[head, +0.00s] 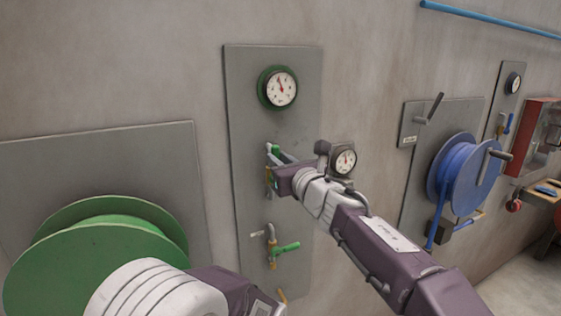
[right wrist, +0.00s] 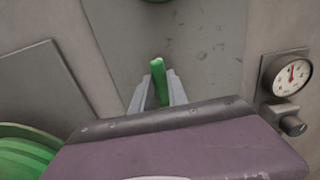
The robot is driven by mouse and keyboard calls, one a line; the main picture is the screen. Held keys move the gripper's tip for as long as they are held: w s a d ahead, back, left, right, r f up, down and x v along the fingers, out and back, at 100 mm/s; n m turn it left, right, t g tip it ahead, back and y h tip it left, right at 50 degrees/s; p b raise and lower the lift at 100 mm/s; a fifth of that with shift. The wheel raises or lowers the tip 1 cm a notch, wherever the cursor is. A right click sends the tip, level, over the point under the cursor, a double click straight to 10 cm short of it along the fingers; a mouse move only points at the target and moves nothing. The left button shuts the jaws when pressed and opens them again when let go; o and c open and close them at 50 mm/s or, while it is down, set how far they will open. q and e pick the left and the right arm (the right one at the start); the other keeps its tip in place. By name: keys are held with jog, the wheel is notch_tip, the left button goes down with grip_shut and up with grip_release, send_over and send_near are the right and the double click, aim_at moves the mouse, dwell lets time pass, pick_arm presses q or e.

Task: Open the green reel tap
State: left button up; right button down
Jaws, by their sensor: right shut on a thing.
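A tall grey panel (head: 245,110) on the wall carries a green-rimmed gauge (head: 280,88) at its top. Below the gauge, my right gripper (head: 277,155) is at a green tap handle (head: 280,149). The right wrist view shows the upright green handle (right wrist: 158,80) between the two grey fingers of my right gripper (right wrist: 158,92), which are shut on it. The gripper and wrist hide much of this tap's body. Lower on the panel, a second tap with a green lever (head: 287,248) stands clear of the gripper. My left arm shows at the bottom; its fingers are out of view.
A large green reel (head: 90,265) stands at the left. A dark gauge (head: 343,160) is just right of my right wrist. A blue reel (head: 465,175), a red cabinet (head: 535,140) and a blue pipe (head: 490,18) are further right.

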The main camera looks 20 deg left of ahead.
jog(key=shift+a+f, duration=0.1)
jog(key=shift+f, duration=0.25)
jog(key=c, duration=1.5)
grip_release()
jog(key=shift+o, duration=1.1)
jog(key=shift+r, duration=0.15)
jog(key=b+v, duration=0.4)
jog(key=v, duration=0.5)
